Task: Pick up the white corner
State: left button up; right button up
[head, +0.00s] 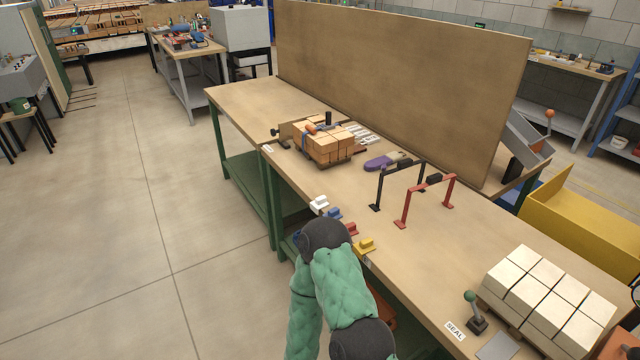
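The white corner (319,203) is a small white piece at the front edge of the long workbench. Near it along the same edge are a blue piece (334,213), a red piece (351,229) and a yellow piece (364,246). One of my arms, with green padding and dark joints, rises from the bottom middle, and its dark joint covers part of the bench edge just below the white corner. I see no gripper fingers in the head view. Nothing is seen touching the white corner.
The workbench (470,235) holds a stack of tan bricks (330,145), a purple-handled tool (381,161), a black frame (381,185), a red frame (408,208), and white blocks (545,300) at right. A tall brown panel (400,80) stands behind. The floor at left is clear.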

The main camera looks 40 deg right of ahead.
aim_at(320, 202)
jog(key=i+z, duration=0.2)
jog(key=i, duration=0.4)
jog(key=i+j+z, duration=0.2)
jog(key=i, duration=0.35)
jog(key=i+j+z, duration=0.2)
jog(key=i, duration=0.4)
jog(key=l, duration=0.1)
